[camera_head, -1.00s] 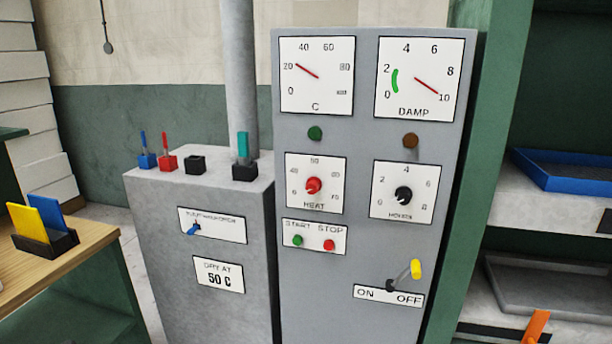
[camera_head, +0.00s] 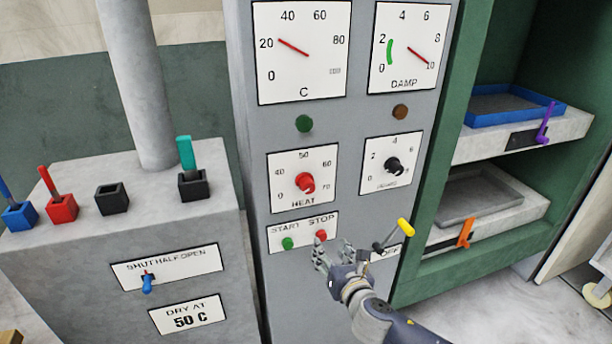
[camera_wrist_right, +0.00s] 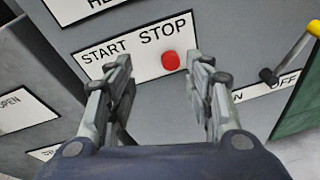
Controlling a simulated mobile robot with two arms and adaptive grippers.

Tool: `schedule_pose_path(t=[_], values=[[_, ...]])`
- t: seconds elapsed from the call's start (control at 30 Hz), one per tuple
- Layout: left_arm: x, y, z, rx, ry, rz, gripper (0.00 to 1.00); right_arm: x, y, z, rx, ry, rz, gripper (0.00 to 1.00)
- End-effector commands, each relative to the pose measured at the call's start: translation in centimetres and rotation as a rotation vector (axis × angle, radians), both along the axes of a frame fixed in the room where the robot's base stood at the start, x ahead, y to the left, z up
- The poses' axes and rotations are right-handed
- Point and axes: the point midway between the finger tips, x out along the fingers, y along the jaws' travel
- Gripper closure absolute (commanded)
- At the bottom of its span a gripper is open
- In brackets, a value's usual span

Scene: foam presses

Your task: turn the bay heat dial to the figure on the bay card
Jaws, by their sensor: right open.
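The red heat dial (camera_head: 305,183) sits on a white plate marked HEAT on the grey cabinet. Its plate shows 40, 50, 60 and 70; its exact setting is too small to tell. The bay card (camera_head: 188,314) reads DRY AT 50 C on the lower grey box. My right gripper (camera_head: 328,252) is open and empty, below the dial and in front of the START and STOP plate. In the right wrist view the red STOP button (camera_wrist_right: 170,61) shows between and beyond the open fingers (camera_wrist_right: 160,85). My left gripper is not in view.
A yellow-tipped ON/OFF lever (camera_head: 405,227) stands close beside my right gripper. A black-knobbed dial (camera_head: 393,166) is right of the heat dial. A blue-handled SHUT/HALF/OPEN switch (camera_head: 147,283) is on the lower box. Shelves with trays (camera_head: 515,104) stand at right.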

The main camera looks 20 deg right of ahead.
Motion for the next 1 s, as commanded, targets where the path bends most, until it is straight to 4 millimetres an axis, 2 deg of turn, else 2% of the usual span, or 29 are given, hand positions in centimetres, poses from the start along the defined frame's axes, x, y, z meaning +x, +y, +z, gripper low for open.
schedule_pose_path(t=[0.03,0.1,0.2,0.3,0.47,0.8,1.0], values=[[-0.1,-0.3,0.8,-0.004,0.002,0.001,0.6,-0.1,0.9,4.4,-0.105,-0.061,0.042,0.52],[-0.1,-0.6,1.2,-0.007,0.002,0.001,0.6,-0.6,1.8,8.3,-0.228,-0.127,0.078,0.52],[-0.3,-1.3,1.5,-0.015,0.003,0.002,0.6,-1.3,2.8,12.1,-0.348,-0.193,0.106,0.52],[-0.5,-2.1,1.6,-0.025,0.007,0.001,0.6,-1.7,3.2,13.9,-0.411,-0.226,0.118,0.52],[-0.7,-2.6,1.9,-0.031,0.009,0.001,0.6,-0.7,3.4,14.4,-0.43,-0.236,0.119,0.52],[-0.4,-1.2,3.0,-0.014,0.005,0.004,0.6,5.0,3.6,14.4,-0.426,-0.235,0.117,0.52],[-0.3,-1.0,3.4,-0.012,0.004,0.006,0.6,7.6,3.7,14.3,-0.425,-0.234,0.119,0.52]])
